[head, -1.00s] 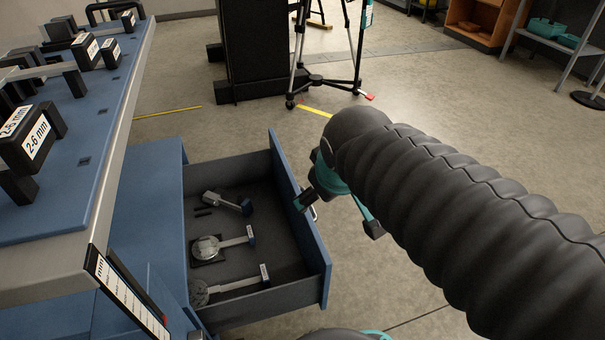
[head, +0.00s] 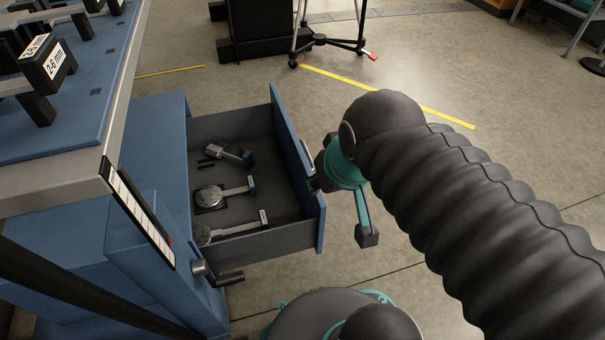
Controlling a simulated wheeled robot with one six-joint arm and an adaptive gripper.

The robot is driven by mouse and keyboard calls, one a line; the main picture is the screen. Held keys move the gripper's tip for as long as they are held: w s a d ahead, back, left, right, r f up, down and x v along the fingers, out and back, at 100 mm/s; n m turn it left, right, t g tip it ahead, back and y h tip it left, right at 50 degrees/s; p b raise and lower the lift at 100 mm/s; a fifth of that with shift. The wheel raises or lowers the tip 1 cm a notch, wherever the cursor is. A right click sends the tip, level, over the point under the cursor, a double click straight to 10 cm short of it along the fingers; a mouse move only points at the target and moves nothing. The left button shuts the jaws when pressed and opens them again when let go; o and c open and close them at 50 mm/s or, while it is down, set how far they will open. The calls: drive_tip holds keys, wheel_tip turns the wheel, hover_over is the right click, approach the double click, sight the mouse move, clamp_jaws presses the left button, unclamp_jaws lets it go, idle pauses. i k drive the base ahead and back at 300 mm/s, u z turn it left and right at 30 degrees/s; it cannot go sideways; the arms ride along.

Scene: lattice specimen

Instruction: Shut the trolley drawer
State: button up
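The blue trolley (head: 150,125) stands at the left with its drawer (head: 275,238) pulled open to the right. The drawer's blue front panel (head: 298,165) faces right. Inside lie several gauge-like tools, among them a round dial tool (head: 211,197). My gripper (head: 338,208) is just right of the front panel, close to its outer face. One teal finger with a dark tip (head: 367,236) hangs toward the viewer, apart from the panel. The other finger is at the panel, partly hidden. The two look spread apart. The drawer handle is hidden, and I cannot tell whether the gripper touches the panel.
The trolley's top (head: 60,130) carries dark blocks labelled "2-6 mm" (head: 47,65). A crank-like handle (head: 217,275) sticks out from the trolley's near side. A tripod (head: 330,40) and a dark cabinet stand behind. The floor right of the drawer is clear, with yellow tape (head: 440,118).

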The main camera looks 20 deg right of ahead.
sight(280, 170)
drive_tip(key=k, duration=0.3)
drive_tip(key=z, duration=2.2)
drive_tip(key=i, duration=1.35)
drive_tip(key=u, duration=3.2)
drive_tip(key=i, duration=0.5)
drive_tip(key=z, duration=0.05)
